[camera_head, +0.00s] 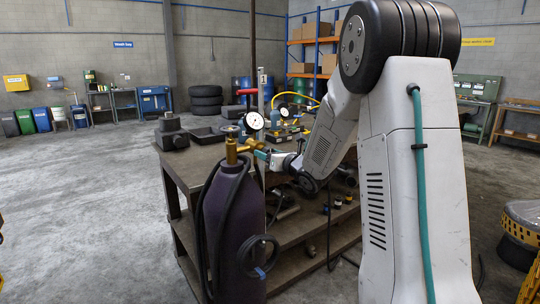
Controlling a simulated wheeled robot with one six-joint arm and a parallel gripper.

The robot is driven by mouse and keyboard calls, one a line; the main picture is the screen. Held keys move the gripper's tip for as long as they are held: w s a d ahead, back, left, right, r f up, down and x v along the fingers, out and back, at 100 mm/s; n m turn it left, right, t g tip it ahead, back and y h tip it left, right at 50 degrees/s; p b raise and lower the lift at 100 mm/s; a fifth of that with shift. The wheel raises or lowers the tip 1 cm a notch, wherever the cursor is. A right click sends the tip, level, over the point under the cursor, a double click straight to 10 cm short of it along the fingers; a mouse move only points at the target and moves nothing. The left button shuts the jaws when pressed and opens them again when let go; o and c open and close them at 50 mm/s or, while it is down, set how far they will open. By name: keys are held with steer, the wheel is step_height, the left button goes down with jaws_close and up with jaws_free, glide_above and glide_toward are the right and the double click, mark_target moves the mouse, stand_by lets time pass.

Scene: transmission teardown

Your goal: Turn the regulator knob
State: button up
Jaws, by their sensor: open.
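A dark purple gas cylinder (235,235) stands upright in front of the workbench. A brass valve and regulator body (234,150) sits on top of it, with a small dark handwheel (230,130) above. A round white-faced gauge (254,121) sits just right of the brass body. My arm reaches in from the right, and my gripper (265,155) is at the right side of the brass regulator fitting. The gripper is open. It is small here and overlaps the regulator's right end, so the regulator knob is not clearly seen and I cannot tell whether the fingers touch it.
The workbench (180,168) behind the cylinder holds a vise-like tool (171,132), a dark tray (207,136) and another gauge (284,112). A black hose hangs along the cylinder. Open concrete floor (90,210) lies to the left. A yellow-and-black object (520,232) stands at the right edge.

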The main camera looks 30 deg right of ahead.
steer(key=c, duration=1)
